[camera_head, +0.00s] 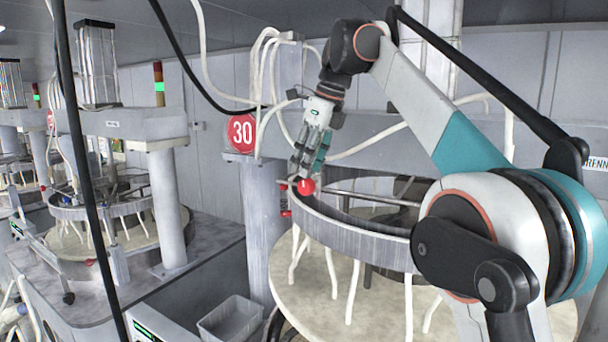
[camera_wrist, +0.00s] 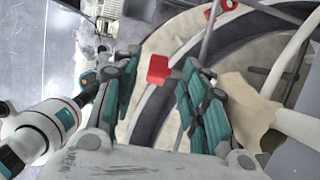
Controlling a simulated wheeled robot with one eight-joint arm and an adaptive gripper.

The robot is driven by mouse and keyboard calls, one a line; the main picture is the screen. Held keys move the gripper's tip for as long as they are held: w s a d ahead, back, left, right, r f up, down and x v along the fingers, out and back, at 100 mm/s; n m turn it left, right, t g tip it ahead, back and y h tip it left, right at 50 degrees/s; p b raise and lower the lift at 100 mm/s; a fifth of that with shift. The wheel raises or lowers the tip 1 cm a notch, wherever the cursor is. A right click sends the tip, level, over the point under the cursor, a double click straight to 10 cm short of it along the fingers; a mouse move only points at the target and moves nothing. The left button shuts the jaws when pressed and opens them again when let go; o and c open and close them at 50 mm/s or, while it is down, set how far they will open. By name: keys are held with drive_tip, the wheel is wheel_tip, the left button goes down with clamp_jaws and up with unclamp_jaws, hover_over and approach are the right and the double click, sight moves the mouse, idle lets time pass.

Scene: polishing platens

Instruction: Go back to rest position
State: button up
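My gripper (camera_head: 300,172) is over the ring's left rim in the head view, pointing down beside a round red knob (camera_head: 306,186). In the wrist view its two teal-padded fingers stand apart with a gap between them. The red knob also shows in the wrist view (camera_wrist: 158,69), in the gap and close to the right finger; whether they touch I cannot tell. The fingers do not close on it. My arm is stretched out across the right of the head view, bent high above the platen.
The grey metal ring (camera_head: 350,235) sits over the pale round platen (camera_head: 310,300). White hoses hang around it. A grey bin (camera_head: 230,320) is at the lower left. Black cables cross the left side.

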drive_tip(key=shift+s+d+r, duration=0.1)
drive_tip(key=shift+r, duration=0.45)
drive_tip(key=shift+s+d+n, duration=0.15)
drive_tip(key=shift+d+n, duration=0.05)
drive_tip(key=shift+n, duration=0.1)
drive_tip(key=s+d+f+n+t+h, duration=0.1)
drive_tip(key=s+d+f+n, duration=0.3)
drive_tip(key=s+n, duration=0.3)
drive_tip(key=s+d+f+n+t+h, duration=0.15)
drive_tip(key=s+d+f+n, duration=0.3)
drive_tip(key=s, duration=0.45)
drive_tip(key=s+d+f+n+t, duration=0.1)
drive_tip(key=s+d+f+n, duration=0.2)
drive_tip(key=s+f+n, duration=0.55)
drive_tip(key=s+d+f+n+t, duration=0.2)
drive_tip(key=s+f+n, duration=0.2)
drive_tip(key=s+f, duration=0.9)
wheel_tip(320, 180, down, 44)
drive_tip(key=w+b, duration=0.1)
drive_tip(key=b, duration=4.1)
drive_tip(key=shift+w+r+h, duration=0.2)
drive_tip(key=shift+r+h, duration=0.05)
drive_tip(key=shift+h, duration=0.1)
